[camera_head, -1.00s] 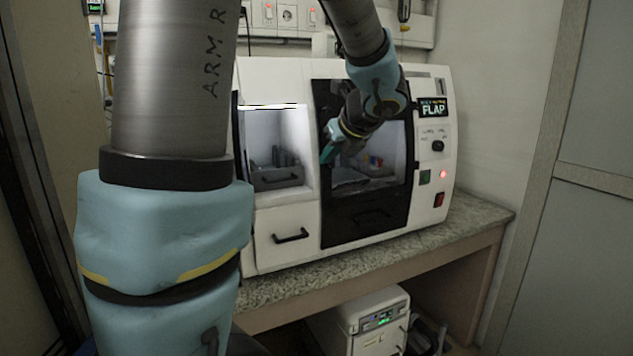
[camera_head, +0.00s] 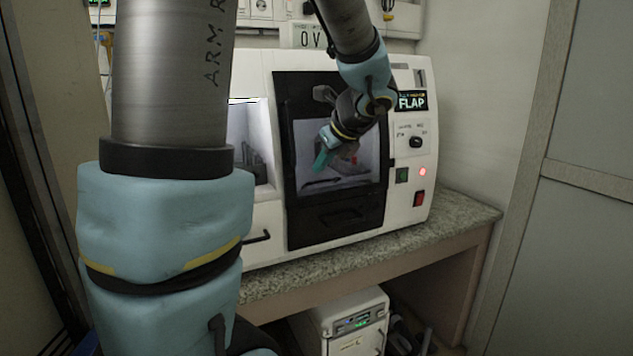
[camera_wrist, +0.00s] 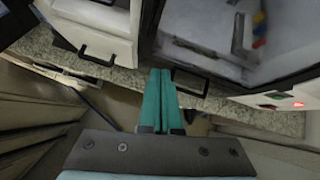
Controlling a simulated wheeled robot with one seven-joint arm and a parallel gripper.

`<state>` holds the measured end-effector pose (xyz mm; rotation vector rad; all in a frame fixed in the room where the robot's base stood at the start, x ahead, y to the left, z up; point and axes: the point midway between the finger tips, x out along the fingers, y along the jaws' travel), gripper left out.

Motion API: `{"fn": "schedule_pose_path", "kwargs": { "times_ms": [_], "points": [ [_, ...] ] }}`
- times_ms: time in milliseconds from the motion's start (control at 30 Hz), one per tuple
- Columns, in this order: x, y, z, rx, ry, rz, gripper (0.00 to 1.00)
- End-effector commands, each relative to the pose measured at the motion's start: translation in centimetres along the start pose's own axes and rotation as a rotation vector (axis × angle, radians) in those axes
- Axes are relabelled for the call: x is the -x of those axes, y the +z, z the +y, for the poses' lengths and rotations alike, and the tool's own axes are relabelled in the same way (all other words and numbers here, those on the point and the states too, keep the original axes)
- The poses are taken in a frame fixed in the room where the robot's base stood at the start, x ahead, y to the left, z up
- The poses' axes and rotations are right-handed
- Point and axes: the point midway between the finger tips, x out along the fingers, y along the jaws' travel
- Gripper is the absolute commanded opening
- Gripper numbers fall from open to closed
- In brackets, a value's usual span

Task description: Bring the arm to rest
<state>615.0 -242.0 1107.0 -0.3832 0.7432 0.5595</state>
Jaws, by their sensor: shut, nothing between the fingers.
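My gripper (camera_head: 322,160) is in front of the white machine's dark-framed window in the head view. Its teal fingers are together and empty. In the wrist view my gripper (camera_wrist: 160,75) points toward the counter edge, with its fingers side by side and nothing between them. My arm comes down from the top of the head view and bends at a blue joint. A large grey and blue arm link fills the left of that view and hides part of the machine.
The white machine (camera_head: 262,222) with a FLAP label (camera_head: 411,101) stands on a speckled counter (camera_head: 455,212). A smaller white device (camera_head: 350,308) sits below. A grey panel (camera_head: 575,260) stands at the right. The counter's front edge and a drawer handle (camera_wrist: 190,82) are near my fingers in the wrist view.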

Motion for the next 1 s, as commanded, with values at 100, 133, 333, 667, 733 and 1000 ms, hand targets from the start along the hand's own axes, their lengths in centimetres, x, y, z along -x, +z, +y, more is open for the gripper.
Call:
{"fn": "schedule_pose_path", "kwargs": {
  "times_ms": [100, 133, 333, 667, 733, 1000],
  "points": [
    [-0.9, -1.1, 2.0, 0.144, 0.041, 0.057, 0.0],
    [-1.2, -1.4, 2.5, 0.19, 0.054, 0.074, 0.0],
    [-2.6, -4.4, 6.8, 0.581, 0.172, 0.194, 0.0],
    [-3.6, -11.5, 15.2, 1.739, 0.584, 0.319, 0.0],
    [-3.6, -12.5, 16.2, 1.956, 0.667, 0.307, 0.0],
    [-3.5, -13.7, 17.4, 2.275, 0.79, 0.267, 0.0]
  ]
}}
